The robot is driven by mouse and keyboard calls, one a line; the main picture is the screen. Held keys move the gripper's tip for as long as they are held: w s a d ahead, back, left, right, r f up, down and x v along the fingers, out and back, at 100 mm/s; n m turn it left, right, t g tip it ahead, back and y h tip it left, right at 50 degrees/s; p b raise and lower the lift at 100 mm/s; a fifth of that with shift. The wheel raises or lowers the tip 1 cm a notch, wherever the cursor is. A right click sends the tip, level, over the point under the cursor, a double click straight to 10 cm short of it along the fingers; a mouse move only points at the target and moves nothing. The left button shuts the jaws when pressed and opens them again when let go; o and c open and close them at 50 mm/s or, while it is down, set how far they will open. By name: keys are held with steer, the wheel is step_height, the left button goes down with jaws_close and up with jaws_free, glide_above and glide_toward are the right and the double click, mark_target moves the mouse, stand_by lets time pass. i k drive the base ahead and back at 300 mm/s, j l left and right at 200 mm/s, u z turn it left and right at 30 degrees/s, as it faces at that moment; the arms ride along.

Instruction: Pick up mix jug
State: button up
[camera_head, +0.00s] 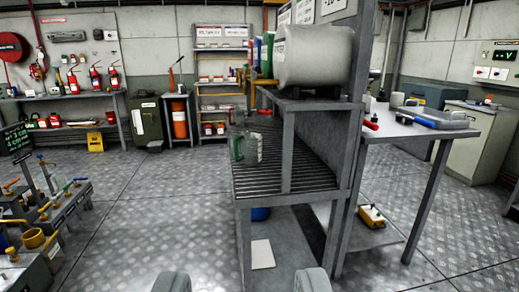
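The mix jug (252,149) appears to be the clear, greyish jug with a green handle near the middle of the view. It stands upright at the left end of a slatted metal shelf (270,186), with its handle towards the left. My gripper (242,281) shows at the bottom edge as two grey fingertips set wide apart. It is open and empty, nearer to me than the jug and apart from it. The rest of my gripper is out of frame.
A shelf post (287,150) stands right of the jug, below a large grey drum (313,56). A grey side table (420,124) with tools is at right. Valves and pipes (45,220) fill the lower left. The floor (150,200) between is clear.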

mark_target(250, 138)
steer(key=i+j+u, duration=0.2)
steer(key=i+u, duration=0.15)
steer(key=i, duration=0.55)
steer(key=i+l+u, duration=0.1)
steer(key=i+u, duration=0.25)
steer(key=i, duration=0.55)
